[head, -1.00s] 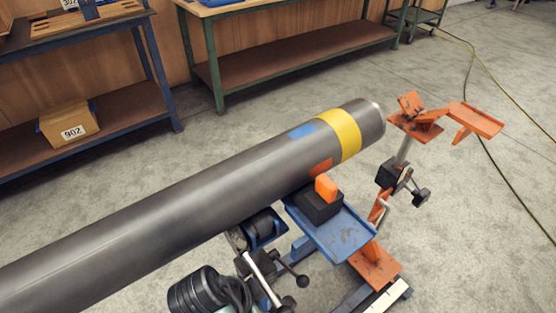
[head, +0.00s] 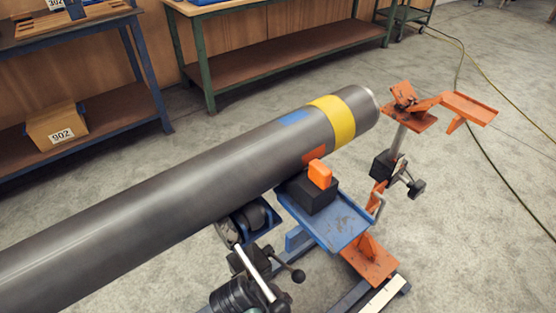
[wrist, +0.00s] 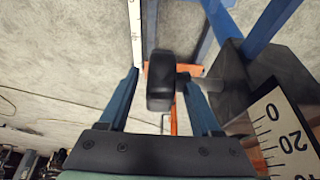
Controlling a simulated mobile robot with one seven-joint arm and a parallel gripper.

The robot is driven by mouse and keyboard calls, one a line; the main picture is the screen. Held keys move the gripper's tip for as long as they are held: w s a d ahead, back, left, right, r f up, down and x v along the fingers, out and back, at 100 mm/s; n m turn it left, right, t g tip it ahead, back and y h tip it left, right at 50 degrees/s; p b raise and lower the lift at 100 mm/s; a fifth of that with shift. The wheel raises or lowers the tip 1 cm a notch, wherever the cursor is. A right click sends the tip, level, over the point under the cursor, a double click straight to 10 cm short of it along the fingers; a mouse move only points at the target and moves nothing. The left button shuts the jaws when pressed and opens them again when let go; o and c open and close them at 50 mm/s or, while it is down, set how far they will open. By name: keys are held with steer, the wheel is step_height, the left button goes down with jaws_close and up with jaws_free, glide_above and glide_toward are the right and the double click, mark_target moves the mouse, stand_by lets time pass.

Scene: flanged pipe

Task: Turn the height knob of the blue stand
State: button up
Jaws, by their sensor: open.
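In the wrist view, my gripper (wrist: 160,78) is open, with one dark blue finger on each side of a black knob (wrist: 160,84). The knob's shaft runs right to a dark post with a numbered scale (wrist: 275,130). Gaps show between knob and fingers; I cannot tell how deep it sits between them. In the head view, the blue stand's roller head (head: 258,220) is under the grey pipe (head: 150,205). Black-ended handles (head: 297,276) show below it; I cannot tell which is the height knob. My gripper's fingers are not visible there.
A blue tray (head: 343,229) with a black block and orange piece lies beside the pipe. An orange stand (head: 405,120) stands at the right. Workbenches (head: 280,55) line the back. Cables cross the floor at right, where open floor (head: 480,220) shows.

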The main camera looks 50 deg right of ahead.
jaws_close()
steer(key=shift+h, duration=0.3)
steer(key=shift+w+a+f+h+b, duration=0.15)
steer(key=shift+h+b, duration=0.25)
steer(key=shift+h, duration=0.4)
steer(key=h+b, duration=0.2)
steer(key=g+h+b, duration=0.1)
steer(key=shift+f+h, duration=0.25)
steer(key=shift+h, duration=0.05)
steer(key=g+h+b, duration=0.1)
steer(key=h+b, duration=0.2)
steer(key=b, duration=0.2)
steer(key=shift+a, duration=0.15)
steer(key=shift+r+g+h+b, duration=0.15)
steer(key=shift+g+h+b, duration=0.15)
steer(key=shift+h+b, duration=0.55)
steer(key=shift+r+h, duration=0.1)
steer(key=shift+h, duration=0.15)
